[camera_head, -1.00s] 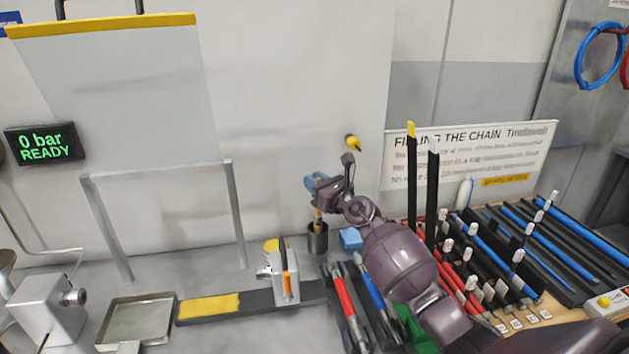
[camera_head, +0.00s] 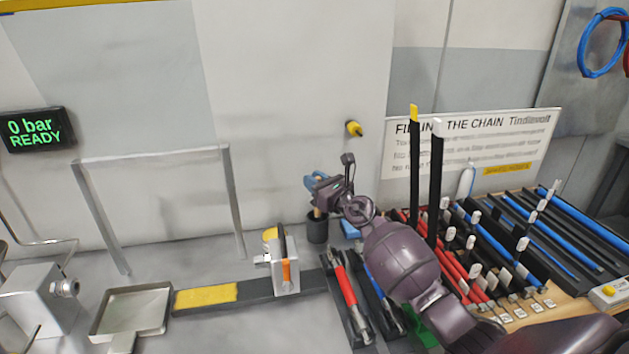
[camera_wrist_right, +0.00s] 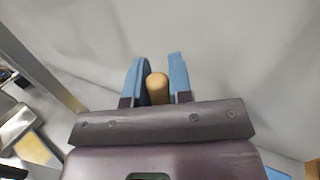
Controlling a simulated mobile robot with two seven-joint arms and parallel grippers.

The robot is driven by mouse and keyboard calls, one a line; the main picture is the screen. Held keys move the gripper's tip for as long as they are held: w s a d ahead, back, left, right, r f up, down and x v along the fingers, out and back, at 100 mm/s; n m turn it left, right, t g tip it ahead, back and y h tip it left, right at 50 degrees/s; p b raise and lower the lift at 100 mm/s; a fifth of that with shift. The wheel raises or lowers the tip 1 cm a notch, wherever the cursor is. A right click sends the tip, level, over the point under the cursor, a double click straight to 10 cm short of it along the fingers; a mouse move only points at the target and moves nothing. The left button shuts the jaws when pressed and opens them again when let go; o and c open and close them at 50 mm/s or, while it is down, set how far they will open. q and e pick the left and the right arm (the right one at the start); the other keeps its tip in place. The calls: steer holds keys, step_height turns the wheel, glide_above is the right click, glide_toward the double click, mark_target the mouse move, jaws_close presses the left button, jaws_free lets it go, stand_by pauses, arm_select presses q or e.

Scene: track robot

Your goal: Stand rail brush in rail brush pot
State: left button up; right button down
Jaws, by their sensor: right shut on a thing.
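My right gripper (camera_head: 316,184), with blue fingers, is shut on the rail brush (camera_head: 317,212), whose tan part shows below the fingers. The brush is upright, and its lower end is inside the dark cylindrical rail brush pot (camera_head: 317,230). Whether it touches the pot floor is hidden. In the right wrist view the rounded tan handle end (camera_wrist_right: 157,86) sits between the two blue fingers. The pot is hidden in that view. My left gripper is not in view.
A blue block (camera_head: 349,229) is beside the pot. A metal block (camera_head: 285,270) stands on the rail to the left. Red and blue tools (camera_head: 345,285) lie in front. A rack of rods (camera_head: 520,240) fills the right. A yellow-tipped plug (camera_head: 353,128) is on the wall.

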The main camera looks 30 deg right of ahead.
steer(key=c, duration=0.9)
jaws_free()
steer(key=shift+c, duration=0.2)
steer(key=r+p+v, duration=0.1)
steer(key=v, duration=0.9)
steer(key=shift+s+f, duration=0.35)
steer(key=shift+f, duration=0.2)
steer(key=shift+d, duration=0.1)
steer(key=shift+s, duration=0.1)
